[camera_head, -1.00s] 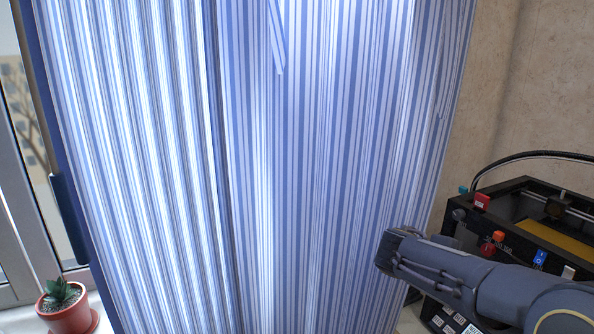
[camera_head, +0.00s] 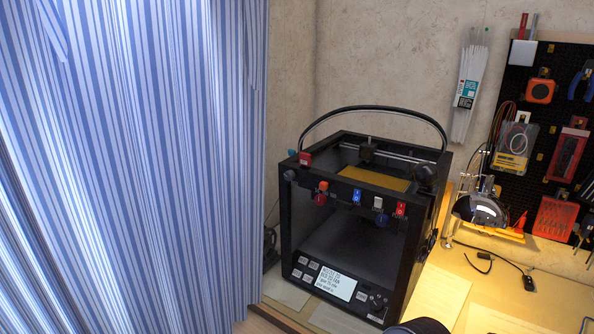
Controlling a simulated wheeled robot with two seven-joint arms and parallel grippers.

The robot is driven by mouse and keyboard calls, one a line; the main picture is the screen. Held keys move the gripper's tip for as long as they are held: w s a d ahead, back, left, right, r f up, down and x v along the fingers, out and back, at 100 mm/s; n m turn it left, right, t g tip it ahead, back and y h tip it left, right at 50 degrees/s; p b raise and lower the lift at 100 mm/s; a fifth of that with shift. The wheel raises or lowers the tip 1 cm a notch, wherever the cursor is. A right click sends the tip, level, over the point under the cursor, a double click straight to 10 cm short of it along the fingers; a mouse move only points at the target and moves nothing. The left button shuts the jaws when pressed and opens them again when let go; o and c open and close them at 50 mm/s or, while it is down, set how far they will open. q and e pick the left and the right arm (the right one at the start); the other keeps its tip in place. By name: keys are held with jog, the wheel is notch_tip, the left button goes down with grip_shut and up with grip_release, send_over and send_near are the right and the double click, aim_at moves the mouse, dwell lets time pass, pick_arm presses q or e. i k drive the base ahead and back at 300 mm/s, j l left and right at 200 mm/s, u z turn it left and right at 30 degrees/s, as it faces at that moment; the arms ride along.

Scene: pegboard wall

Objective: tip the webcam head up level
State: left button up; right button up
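I cannot make out a webcam in the head view. Neither of my grippers shows in it. A dark rounded shape at the bottom edge, right of centre, may be part of my own arm; no fingers show on it.
A black 3D printer (camera_head: 345,235) stands in the corner beside a striped blue curtain (camera_head: 150,170). Right of it are a desk lamp (camera_head: 481,210), a black cable (camera_head: 525,280) and papers (camera_head: 440,297) on the desk. A black pegboard (camera_head: 553,95) with tools hangs at the right.

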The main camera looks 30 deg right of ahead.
aim_at(425, 174)
jog(key=z, duration=2)
